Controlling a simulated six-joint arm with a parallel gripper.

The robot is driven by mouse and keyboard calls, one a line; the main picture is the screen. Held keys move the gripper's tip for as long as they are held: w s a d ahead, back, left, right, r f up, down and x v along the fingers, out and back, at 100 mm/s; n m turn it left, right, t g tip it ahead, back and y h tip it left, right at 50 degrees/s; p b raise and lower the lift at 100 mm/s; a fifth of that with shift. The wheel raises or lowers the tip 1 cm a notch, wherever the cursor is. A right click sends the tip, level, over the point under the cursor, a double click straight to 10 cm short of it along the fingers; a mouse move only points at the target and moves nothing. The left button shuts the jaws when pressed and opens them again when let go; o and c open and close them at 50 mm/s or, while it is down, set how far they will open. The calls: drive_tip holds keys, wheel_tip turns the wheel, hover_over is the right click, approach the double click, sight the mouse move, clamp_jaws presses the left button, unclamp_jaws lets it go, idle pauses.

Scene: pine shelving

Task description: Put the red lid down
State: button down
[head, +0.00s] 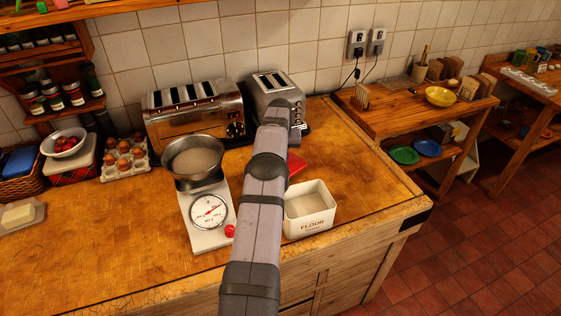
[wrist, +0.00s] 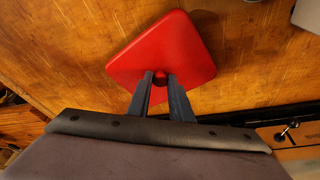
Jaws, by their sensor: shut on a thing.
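The red lid (wrist: 172,42) is a square with rounded corners and a small round knob, above the wooden worktop in the wrist view. My gripper (wrist: 160,82) is shut on the lid's knob. I cannot tell whether the lid touches the worktop. In the head view only part of the red lid (head: 296,163) shows, to the right of my arm and behind the flour tin; my arm hides the rest and the gripper. The square white flour tin (head: 309,223) stands open, with white flour inside.
A kitchen scale (head: 208,214) with a metal bowl stands left of my arm. Two toasters (head: 196,113) and an egg tray (head: 125,160) line the back. The worktop (head: 362,180) is clear right of the tin, up to its edge.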

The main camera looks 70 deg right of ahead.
drive_tip(key=shift+f+p, duration=0.3)
drive_tip(key=shift+f, duration=0.8)
drive_tip(key=shift+f, duration=0.15)
drive_tip(key=c, duration=1.6)
unclamp_jaws()
drive_tip(key=shift+r, duration=0.25)
drive_tip(key=b+v, duration=0.3)
drive_tip(key=v, duration=0.8)
drive_tip(key=shift+s+a+r+b, duration=0.1)
drive_tip(key=shift+r+b, duration=0.25)
drive_tip(key=shift+r, duration=0.05)
